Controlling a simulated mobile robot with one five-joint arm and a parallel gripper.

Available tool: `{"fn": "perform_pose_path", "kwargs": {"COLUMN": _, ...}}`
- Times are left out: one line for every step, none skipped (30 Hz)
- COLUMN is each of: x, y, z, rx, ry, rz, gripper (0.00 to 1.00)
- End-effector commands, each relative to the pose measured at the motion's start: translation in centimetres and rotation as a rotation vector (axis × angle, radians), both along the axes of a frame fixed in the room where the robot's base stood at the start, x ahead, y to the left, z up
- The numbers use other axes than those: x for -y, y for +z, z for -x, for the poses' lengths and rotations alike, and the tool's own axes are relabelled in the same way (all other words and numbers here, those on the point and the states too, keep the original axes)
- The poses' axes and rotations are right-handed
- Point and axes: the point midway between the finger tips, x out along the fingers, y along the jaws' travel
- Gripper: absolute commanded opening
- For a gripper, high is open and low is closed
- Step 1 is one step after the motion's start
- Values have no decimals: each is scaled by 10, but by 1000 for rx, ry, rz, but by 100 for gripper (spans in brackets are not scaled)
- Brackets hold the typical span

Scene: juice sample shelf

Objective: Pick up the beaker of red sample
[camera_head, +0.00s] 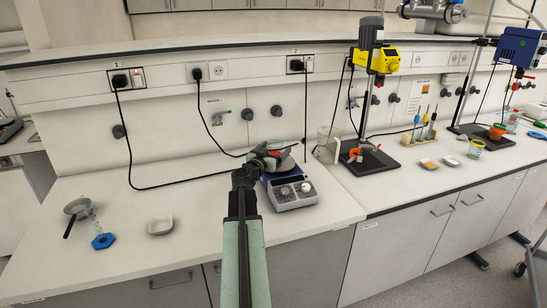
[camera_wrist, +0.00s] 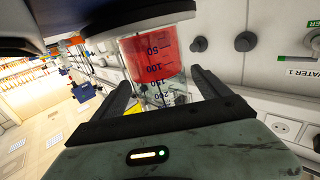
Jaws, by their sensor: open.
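The beaker of red sample (camera_wrist: 152,58) is clear with black graduation marks and holds red liquid. In the wrist view it lies between the two dark fingers of my gripper (camera_wrist: 160,82), which are open with one on each side; contact is not clear. In the head view my gripper (camera_head: 268,155) is over the hotplate stirrer (camera_head: 292,193), a silver and blue unit with knobs on its front. Only a little red (camera_head: 277,153) of the beaker shows there, as my gripper hides most of it.
A clear jug (camera_head: 326,146) and a yellow overhead stirrer (camera_head: 380,60) stand right of the hotplate. A white dish (camera_head: 160,226) and a blue-footed cylinder (camera_head: 102,241) are on the left bench. Black cables hang from the wall sockets behind. The bench's front left is mostly free.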

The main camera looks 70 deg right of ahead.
Motion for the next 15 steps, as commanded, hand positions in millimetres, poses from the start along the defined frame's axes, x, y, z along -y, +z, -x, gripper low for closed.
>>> {"fn": "perform_pose_path", "kwargs": {"x": 0, "y": 0, "z": 0, "rx": 0, "ry": 1, "rz": 0, "gripper": 86}}
{"fn": "perform_pose_path", "kwargs": {"x": 0, "y": 0, "z": 0, "rx": 0, "ry": 1, "rz": 0, "gripper": 86}}
{"fn": "perform_pose_path", "kwargs": {"x": -1, "y": 0, "z": 0, "rx": 0, "ry": 1, "rz": 0, "gripper": 86}}
{"fn": "perform_pose_path", "kwargs": {"x": -1, "y": 0, "z": 0, "rx": 0, "ry": 1, "rz": 0, "gripper": 86}}
{"fn": "perform_pose_path", "kwargs": {"x": -1, "y": 0, "z": 0, "rx": 0, "ry": 1, "rz": 0, "gripper": 84}}
{"fn": "perform_pose_path", "kwargs": {"x": -1, "y": 0, "z": 0, "rx": 0, "ry": 1, "rz": 0, "gripper": 72}}
{"fn": "perform_pose_path", "kwargs": {"x": -1, "y": 0, "z": 0, "rx": 0, "ry": 1, "rz": 0, "gripper": 64}}
{"fn": "perform_pose_path", "kwargs": {"x": -1, "y": 0, "z": -1, "rx": 0, "ry": 1, "rz": 0, "gripper": 56}}
{"fn": "perform_pose_path", "kwargs": {"x": -1, "y": 0, "z": -1, "rx": 0, "ry": 1, "rz": 0, "gripper": 45}}
{"fn": "perform_pose_path", "kwargs": {"x": -1, "y": 0, "z": -1, "rx": 0, "ry": 1, "rz": 0, "gripper": 36}}
{"fn": "perform_pose_path", "kwargs": {"x": -1, "y": 0, "z": -1, "rx": 0, "ry": 2, "rz": 0, "gripper": 28}}
{"fn": "perform_pose_path", "kwargs": {"x": -1, "y": 0, "z": -1, "rx": 0, "ry": 2, "rz": 0, "gripper": 17}}
{"fn": "perform_pose_path", "kwargs": {"x": -1, "y": 0, "z": -1, "rx": 0, "ry": 2, "rz": 0, "gripper": 8}}
{"fn": "perform_pose_path", "kwargs": {"x": -1, "y": 0, "z": -1, "rx": 0, "ry": 2, "rz": 0, "gripper": 7}}
{"fn": "perform_pose_path", "kwargs": {"x": -1, "y": 0, "z": -1, "rx": 0, "ry": 2, "rz": 0, "gripper": 8}}
